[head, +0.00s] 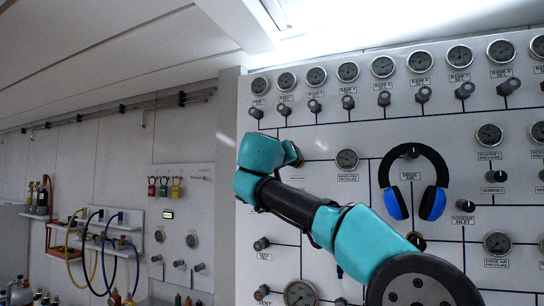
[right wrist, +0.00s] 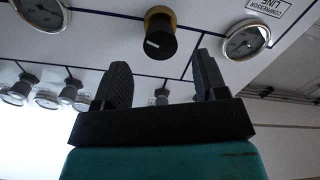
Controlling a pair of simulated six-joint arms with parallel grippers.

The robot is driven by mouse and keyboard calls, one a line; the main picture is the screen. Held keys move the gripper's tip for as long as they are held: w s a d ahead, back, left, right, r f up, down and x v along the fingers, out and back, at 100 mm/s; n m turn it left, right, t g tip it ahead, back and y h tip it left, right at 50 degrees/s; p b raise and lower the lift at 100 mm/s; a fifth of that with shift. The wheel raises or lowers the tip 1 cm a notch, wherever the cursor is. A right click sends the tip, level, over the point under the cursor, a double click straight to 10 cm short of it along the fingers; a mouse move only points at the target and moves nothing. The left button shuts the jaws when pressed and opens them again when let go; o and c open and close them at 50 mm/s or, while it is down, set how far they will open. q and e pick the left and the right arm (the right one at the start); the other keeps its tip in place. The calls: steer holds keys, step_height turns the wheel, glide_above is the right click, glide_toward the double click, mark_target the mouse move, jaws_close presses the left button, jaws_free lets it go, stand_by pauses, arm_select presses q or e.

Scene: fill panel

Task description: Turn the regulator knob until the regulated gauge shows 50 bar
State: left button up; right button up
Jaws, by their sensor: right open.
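The regulator knob (right wrist: 160,40), black with a yellow collar and a white pointer mark, shows in the right wrist view just beyond my right gripper (right wrist: 161,62). The gripper is open, its two black fingers spread apart and nothing between them. The knob appears just past the fingertips; I cannot tell the exact gap. Part of a gauge (right wrist: 42,10) shows in the right wrist view.
A gauge (right wrist: 247,40) labelled for the compressor line is beside the knob. Blue-padded headphones (head: 432,204) hang on the panel right of my arm. Rows of gauges and knobs fill the panel top. Hoses (head: 88,255) and cylinders stand at the left.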

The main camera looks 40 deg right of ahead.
steer(key=v, duration=1.1)
steer(key=shift+a, duration=0.1)
stand_by(2.0)
steer(key=m, duration=0.4)
stand_by(0.5)
steer(key=x, duration=1.7)
steer(key=shift+w, duration=0.1)
steer(key=shift+c, duration=0.5)
